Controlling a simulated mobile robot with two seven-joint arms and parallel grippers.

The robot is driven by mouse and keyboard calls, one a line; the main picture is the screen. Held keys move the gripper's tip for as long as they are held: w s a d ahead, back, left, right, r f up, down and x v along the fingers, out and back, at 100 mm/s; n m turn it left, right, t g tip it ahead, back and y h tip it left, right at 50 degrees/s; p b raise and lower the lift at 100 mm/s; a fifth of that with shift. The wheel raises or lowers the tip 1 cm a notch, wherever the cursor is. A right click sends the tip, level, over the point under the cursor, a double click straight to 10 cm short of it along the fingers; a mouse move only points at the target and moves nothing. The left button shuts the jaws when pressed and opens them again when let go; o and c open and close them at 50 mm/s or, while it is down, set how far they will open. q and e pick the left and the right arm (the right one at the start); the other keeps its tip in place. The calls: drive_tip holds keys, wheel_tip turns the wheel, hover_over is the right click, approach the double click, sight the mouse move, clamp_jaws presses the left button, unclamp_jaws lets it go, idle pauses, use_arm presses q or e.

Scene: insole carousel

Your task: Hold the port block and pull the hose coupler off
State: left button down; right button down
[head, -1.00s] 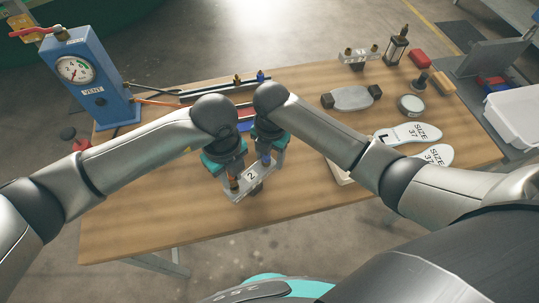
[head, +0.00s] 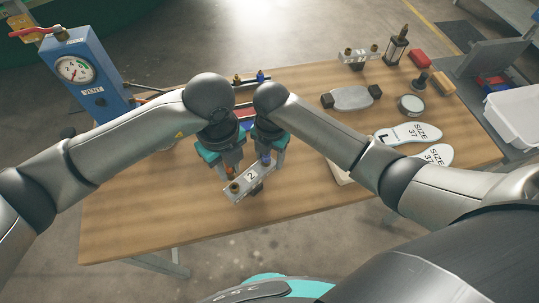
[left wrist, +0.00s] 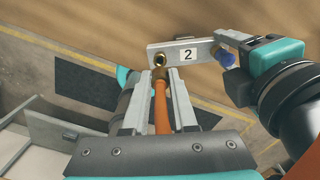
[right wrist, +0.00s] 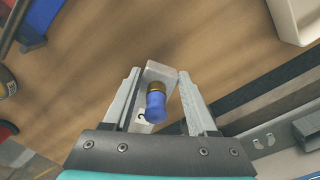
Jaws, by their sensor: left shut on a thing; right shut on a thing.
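The port block (head: 244,184) is a grey metal bar marked 2, held above the table's front part. It also shows in the left wrist view (left wrist: 203,47), with an open brass port (left wrist: 157,58) at one end and a blue fitting (left wrist: 224,59) at the other. My right gripper (head: 267,161) is shut on the block's blue-fitting end. My left gripper (head: 230,172) is shut on the brass-ended hose coupler (left wrist: 160,75), with the orange hose (left wrist: 162,112) running back between its fingers. The coupler's end appears apart from the port, with a small gap.
A blue gauge stand (head: 88,85) is at the back left, behind my left arm. Insoles (head: 410,134), a grey oval part (head: 351,98) and a round tin (head: 411,105) lie at the right. The front left of the table (head: 140,220) is clear.

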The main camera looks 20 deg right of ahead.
use_arm(q)
drive_tip(key=shift+r, duration=0.35)
drive_tip(key=shift+r, duration=0.1)
idle(0.3)
drive_tip(key=shift+r, duration=3.4)
use_arm(e)
drive_tip(key=shift+c, duration=0.6)
unclamp_jaws()
wheel_tip(320, 180, up, 12)
